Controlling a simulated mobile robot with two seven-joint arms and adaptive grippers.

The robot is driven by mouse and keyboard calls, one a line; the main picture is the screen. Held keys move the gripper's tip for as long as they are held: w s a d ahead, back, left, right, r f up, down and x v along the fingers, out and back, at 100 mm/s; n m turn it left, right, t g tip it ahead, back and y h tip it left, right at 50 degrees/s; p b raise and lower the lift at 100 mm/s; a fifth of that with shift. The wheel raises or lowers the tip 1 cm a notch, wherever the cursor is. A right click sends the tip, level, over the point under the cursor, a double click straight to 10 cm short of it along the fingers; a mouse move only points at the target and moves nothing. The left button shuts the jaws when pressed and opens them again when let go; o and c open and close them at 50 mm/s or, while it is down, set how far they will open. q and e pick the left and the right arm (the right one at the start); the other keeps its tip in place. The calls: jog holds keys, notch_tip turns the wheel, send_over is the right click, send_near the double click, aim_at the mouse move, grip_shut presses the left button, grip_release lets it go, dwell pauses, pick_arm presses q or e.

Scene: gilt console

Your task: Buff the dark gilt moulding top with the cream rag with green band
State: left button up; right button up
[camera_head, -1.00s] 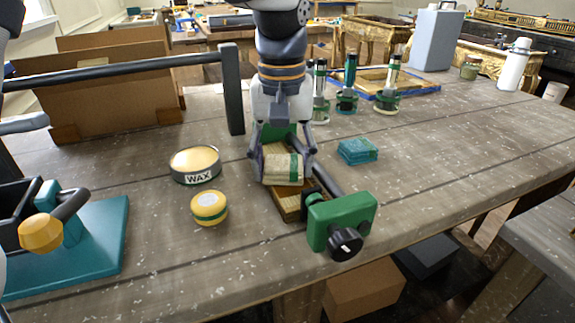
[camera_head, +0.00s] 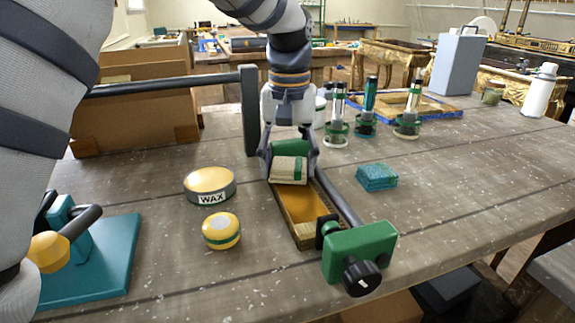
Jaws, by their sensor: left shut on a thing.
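My left gripper (camera_head: 289,160) comes down from the top of the view and is shut on the cream rag with a green band (camera_head: 287,170). The rag is folded and sits at the far part of the gilt moulding (camera_head: 303,235). I cannot tell if it touches the moulding top. The near part of the moulding shows a golden-brown top, and its far end is hidden by the rag and gripper. The moulding lies along a clamp with a green near jaw (camera_head: 358,252). My right gripper is not in view.
A wax tin (camera_head: 209,186) and a yellow round tin (camera_head: 221,231) stand left of the moulding. A folded teal cloth (camera_head: 377,177) lies to its right. Several brush-like tools (camera_head: 366,108) stand behind. A teal-based tool (camera_head: 110,260) is at the left.

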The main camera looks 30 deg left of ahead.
aim_at(308, 217)
pick_arm(q)
jog(key=shift+d+r, duration=0.2)
jog(key=shift+d, duration=0.05)
jog(key=shift+s+d+p, duration=0.5)
jog(key=shift+s+d, duration=0.4)
jog(key=shift+d, duration=0.15)
jog(key=shift+s+d, duration=0.3)
jog(key=shift+s, duration=0.05)
jog(key=shift+s+d+r, duration=0.1)
jog(key=shift+s+d, duration=1.2)
jog(key=shift+s, duration=0.05)
jog(key=shift+s+d, duration=1.2)
jog(key=shift+s, duration=0.1)
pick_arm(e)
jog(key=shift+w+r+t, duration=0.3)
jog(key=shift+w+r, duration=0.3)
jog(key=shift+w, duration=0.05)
pick_arm(q)
jog(key=shift+r, duration=2.9)
